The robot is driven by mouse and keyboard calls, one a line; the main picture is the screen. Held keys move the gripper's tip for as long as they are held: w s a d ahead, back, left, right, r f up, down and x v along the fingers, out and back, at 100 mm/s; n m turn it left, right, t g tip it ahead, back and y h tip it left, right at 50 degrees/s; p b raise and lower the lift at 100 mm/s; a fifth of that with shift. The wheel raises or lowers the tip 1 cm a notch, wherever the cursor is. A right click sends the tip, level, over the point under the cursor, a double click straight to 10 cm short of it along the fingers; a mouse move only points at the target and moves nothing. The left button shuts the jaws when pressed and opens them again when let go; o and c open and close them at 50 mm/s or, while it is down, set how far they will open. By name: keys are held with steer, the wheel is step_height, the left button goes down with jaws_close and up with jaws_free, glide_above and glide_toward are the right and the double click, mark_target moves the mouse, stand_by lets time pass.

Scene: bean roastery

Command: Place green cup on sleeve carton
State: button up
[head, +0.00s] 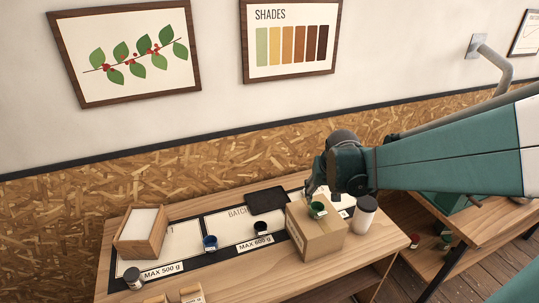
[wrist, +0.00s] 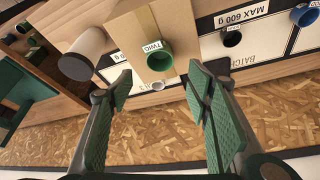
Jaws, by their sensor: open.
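The green cup (head: 318,211) stands upright on top of the cardboard sleeve carton (head: 318,240), near its upper edge in the head view. In the wrist view the green cup (wrist: 158,56) shows its open mouth and a white label, on the brown carton (wrist: 135,32). My gripper (wrist: 160,76) is open and empty, its two green-padded fingers spread wide to either side below the cup in that picture, with a gap between them and the cup. In the head view my gripper (head: 314,190) is just above and behind the cup; its fingers are partly hidden.
A white canister (head: 364,215) stands close right of the carton. A dark tablet (head: 266,201), a black cup (head: 261,227) and a blue cup (head: 210,243) are to its left. A wooden box (head: 132,248) stands further left.

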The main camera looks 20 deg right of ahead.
stand_by(0.3)
steer(key=s+a+r+n+t, duration=0.1)
steer(key=s+a+r+n, duration=0.1)
steer(key=s+a+r, duration=0.2)
steer(key=s+a+r+n+t+y, duration=0.1)
steer(key=s+a+r, duration=0.4)
steer(key=s+a, duration=0.6)
steer(key=a+n+t, duration=0.1)
steer(key=a, duration=0.6)
steer(key=shift+n+y, duration=0.3)
